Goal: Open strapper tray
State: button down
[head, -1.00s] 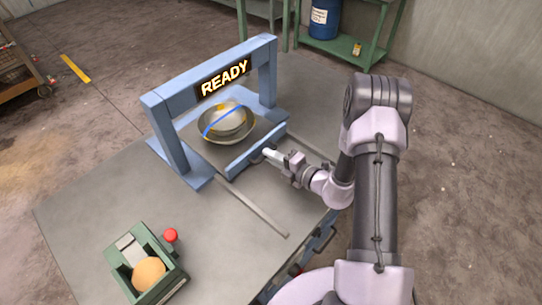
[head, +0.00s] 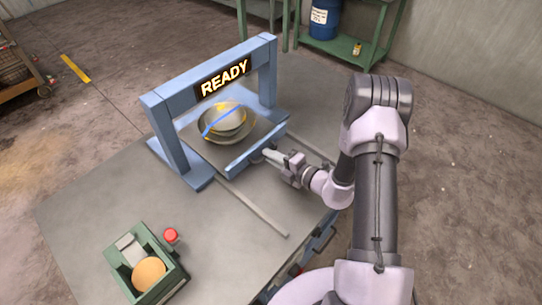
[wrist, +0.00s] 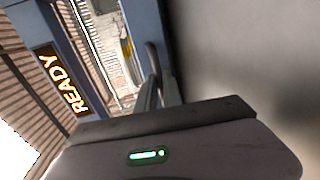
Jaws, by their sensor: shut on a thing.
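The strapper is a blue frame (head: 160,116) with a lit READY sign (head: 222,77); the sign also shows in the wrist view (wrist: 62,80). Its tray (head: 208,153) lies under the arch and has a blue front bar (head: 256,150). Stacked metal bowls (head: 226,121) with a blue strap across them sit on the tray. My gripper (head: 267,153) is at the front bar, shut on what appears to be the tray handle (wrist: 152,58). The handle is mostly hidden by the fingers in the head view.
Two rails (head: 255,208) run from the strapper along the grey table. A green box (head: 146,265) with a red button (head: 171,235) and a round tan pad stands at the table's front left. A green shelf (head: 345,47) with a blue barrel is behind.

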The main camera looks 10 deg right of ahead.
jog(key=shift+s, duration=0.1)
jog(key=f+p+v, duration=0.2)
jog(key=v, duration=1)
jog(key=s+f+p+v, duration=0.1)
jog(key=f+p+v, duration=0.1)
jog(key=v, duration=1.1)
jog(key=shift+s+d+f, duration=0.2)
jog(key=shift+d+f, duration=0.25)
jog(key=c, duration=1.5)
grip_release()
jog(key=p+v, duration=0.3)
jog(key=v, duration=1.4)
jog(key=shift+s, duration=0.2)
